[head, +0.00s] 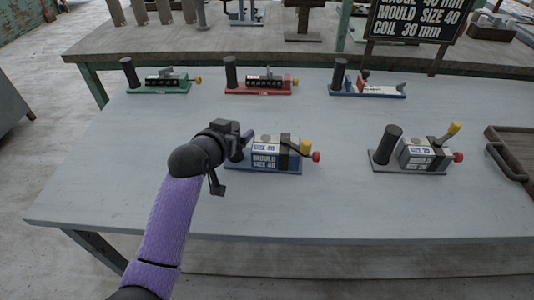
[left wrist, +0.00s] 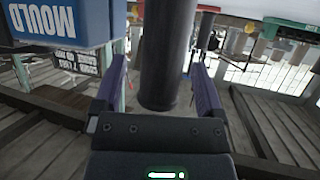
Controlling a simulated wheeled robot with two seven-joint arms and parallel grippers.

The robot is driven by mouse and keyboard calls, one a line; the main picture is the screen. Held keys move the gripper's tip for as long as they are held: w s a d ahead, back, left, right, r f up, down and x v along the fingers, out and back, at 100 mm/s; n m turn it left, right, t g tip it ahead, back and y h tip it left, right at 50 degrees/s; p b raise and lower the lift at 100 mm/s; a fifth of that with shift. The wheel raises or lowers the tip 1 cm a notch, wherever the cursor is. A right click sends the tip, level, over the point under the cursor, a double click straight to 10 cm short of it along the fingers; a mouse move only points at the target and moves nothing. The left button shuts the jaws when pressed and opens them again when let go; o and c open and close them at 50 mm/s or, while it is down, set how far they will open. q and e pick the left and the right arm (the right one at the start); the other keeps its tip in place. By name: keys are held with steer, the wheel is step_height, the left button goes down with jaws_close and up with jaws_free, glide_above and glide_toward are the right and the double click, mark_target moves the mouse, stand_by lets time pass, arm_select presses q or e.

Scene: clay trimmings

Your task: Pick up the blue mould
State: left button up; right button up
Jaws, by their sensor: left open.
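The blue mould (head: 264,168) sits on the grey table in the head view. It has a blue base, a block lettered "MOULD SIZE 40", a dark clamp band and a lever with yellow and red knobs. Its lettered blue side (left wrist: 62,22) shows at the upper left of the left wrist view. My left gripper (head: 243,146) is at its left end, over the upright black handle, which it hides in the head view. In the left wrist view the handle (left wrist: 165,60) stands between my two open fingers (left wrist: 158,90). I cannot tell whether they touch it. My right gripper is out of view.
A grey-based mould (head: 384,166) stands to the right, with a wooden tray (head: 510,150) at the right edge. Green (head: 160,88), red (head: 262,88) and blue-based (head: 365,92) devices line the back. A sign (head: 415,18) stands behind. The front of the table is clear.

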arm_select(q)
steer(key=c, duration=1.2)
jaws_close()
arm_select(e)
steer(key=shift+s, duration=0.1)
